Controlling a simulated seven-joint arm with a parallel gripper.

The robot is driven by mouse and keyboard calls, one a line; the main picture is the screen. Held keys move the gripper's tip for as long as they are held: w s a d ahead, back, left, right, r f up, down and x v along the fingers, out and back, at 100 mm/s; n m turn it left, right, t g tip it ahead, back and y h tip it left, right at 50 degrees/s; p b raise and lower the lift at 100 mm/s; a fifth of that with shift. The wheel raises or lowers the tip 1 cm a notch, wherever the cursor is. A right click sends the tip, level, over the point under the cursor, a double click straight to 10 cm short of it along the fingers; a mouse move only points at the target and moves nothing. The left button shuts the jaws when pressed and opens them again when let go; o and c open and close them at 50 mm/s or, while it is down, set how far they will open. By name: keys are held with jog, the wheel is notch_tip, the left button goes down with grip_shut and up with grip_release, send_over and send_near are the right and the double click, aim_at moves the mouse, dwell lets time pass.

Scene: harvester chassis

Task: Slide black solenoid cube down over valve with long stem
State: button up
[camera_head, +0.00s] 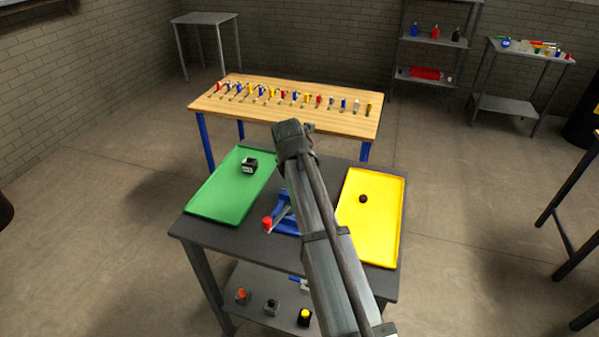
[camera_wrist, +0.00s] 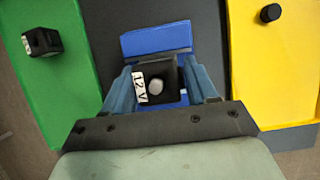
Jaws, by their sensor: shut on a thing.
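My gripper (camera_wrist: 163,84) is shut on a black solenoid cube (camera_wrist: 168,66), with a white "12 V" label on its left side in the wrist view. A round pale grey spot shows in the cube's face; I cannot tell whether it is an open hole or a stem end. Behind the cube is a blue fixture (camera_wrist: 157,40), also in the head view (camera_head: 287,215), partly hidden by my arm. The valve with the long stem is not clearly visible. A second black cube with a white label (camera_head: 249,165) lies on the green tray, also in the wrist view (camera_wrist: 43,41).
The green tray (camera_head: 222,200) is on the left of the dark table, and the yellow tray (camera_head: 375,235) is on the right. A small black round part (camera_head: 363,199) lies on the yellow tray. A red knob (camera_head: 267,222) is beside the blue fixture. A wooden table (camera_head: 290,110) stands behind.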

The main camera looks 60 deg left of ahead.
jog(key=o, duration=1.2)
jog(key=shift+o, duration=0.2)
jog(key=v, duration=1.3)
jog(key=shift+r, duration=0.35)
jog(key=shift+s+d, duration=0.15)
